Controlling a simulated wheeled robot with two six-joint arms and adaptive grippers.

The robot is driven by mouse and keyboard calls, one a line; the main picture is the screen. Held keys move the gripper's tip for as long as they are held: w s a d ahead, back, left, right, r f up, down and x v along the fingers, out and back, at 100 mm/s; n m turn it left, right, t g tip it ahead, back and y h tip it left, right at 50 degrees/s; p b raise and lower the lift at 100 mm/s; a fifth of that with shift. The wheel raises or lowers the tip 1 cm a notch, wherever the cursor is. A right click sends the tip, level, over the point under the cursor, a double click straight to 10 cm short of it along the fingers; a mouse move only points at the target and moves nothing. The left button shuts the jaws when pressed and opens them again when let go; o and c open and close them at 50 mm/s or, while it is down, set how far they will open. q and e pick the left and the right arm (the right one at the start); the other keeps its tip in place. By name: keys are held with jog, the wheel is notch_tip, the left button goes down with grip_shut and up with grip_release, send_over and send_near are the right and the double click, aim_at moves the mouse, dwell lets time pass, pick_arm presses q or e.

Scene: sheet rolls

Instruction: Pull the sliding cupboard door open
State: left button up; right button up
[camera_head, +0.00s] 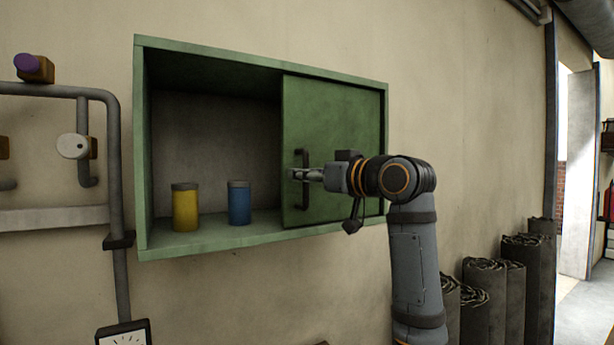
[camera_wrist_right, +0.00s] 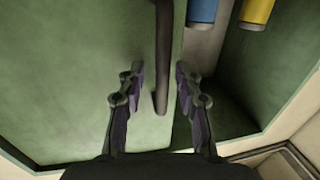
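The green sliding door (camera_head: 332,115) covers the right part of the green cupboard (camera_head: 262,58) on the wall. The left part of the cupboard stands open. A dark upright bar handle (camera_head: 304,200) is near the door's left edge. My right gripper (camera_head: 296,173) is at the handle's mid-height. In the right wrist view the handle (camera_wrist_right: 163,35) runs between the two fingers of my right gripper (camera_wrist_right: 159,72), with a visible gap on each side. The fingers are open. My left gripper is not in view.
A yellow can (camera_head: 185,209) and a blue can (camera_head: 239,204) stand on the cupboard floor in the open part. Grey pipes (camera_head: 116,200) run along the wall at left. Several dark rolls (camera_head: 492,295) stand at the lower right.

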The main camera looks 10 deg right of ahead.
jog(key=shift+s, duration=0.1)
jog(key=v, duration=1.1)
jog(key=shift+s+d, duration=0.2)
jog(key=shift+s, duration=0.1)
